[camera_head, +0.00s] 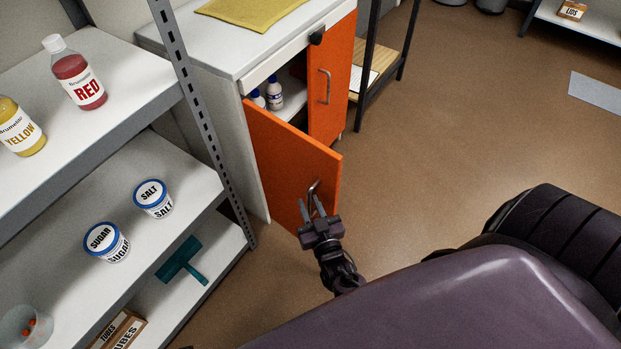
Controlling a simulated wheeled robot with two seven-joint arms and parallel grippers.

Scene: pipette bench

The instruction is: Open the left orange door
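The left orange door (285,160) of the white cabinet is swung well outward, and the shelf inside shows behind it. Its metal handle (313,187) is near the door's free edge. My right gripper (311,199) is at this handle, with its two fingers apart and the handle's lower part close to or between the fingertips. I cannot tell whether the fingers touch it. The right orange door (330,80) is closed, with its own handle (325,86) upright. My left gripper is not in view.
The white cabinet (220,45) has a yellow cloth (250,10) on top and white bottles (274,92) inside. A shelf rack (185,90) with bottles and tubs stands close on the left. Brown floor (460,120) lies free to the right.

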